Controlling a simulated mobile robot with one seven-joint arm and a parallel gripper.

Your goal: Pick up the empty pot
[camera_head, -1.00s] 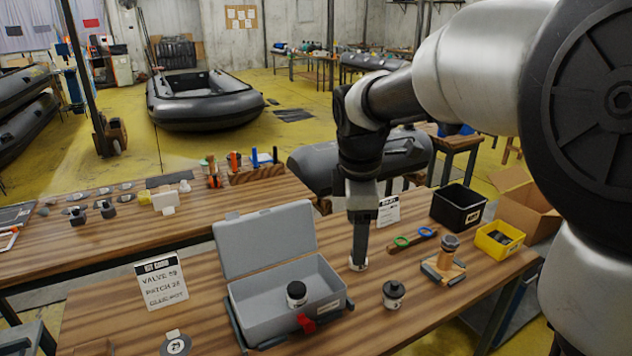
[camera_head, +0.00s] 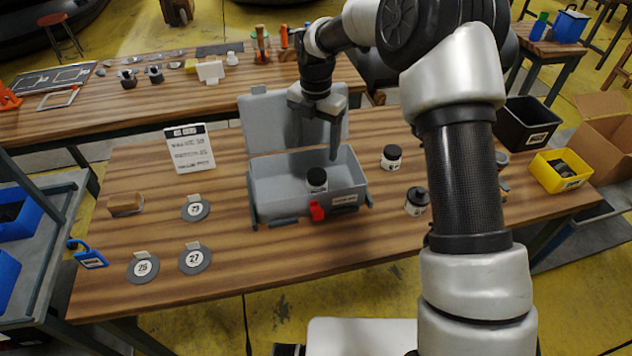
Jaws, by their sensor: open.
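Three small pots with dark lids and white labels are in view. One pot (camera_head: 317,179) stands inside the open grey case (camera_head: 262,206). A second pot (camera_head: 391,157) stands on the table just right of the case, and a third pot (camera_head: 416,201) stands nearer the front edge, beside my arm. I cannot tell from their looks which is empty. My gripper (camera_head: 318,142) is open with nothing visible between its fingers. It points down over the case, above and apart from the pot inside, in front of the raised lid.
Numbered discs (camera_head: 196,258) and a sign card (camera_head: 190,148) lie or stand left of the case. A black bin (camera_head: 529,124) and yellow bin (camera_head: 561,169) stand at the right. My arm hides part of the table.

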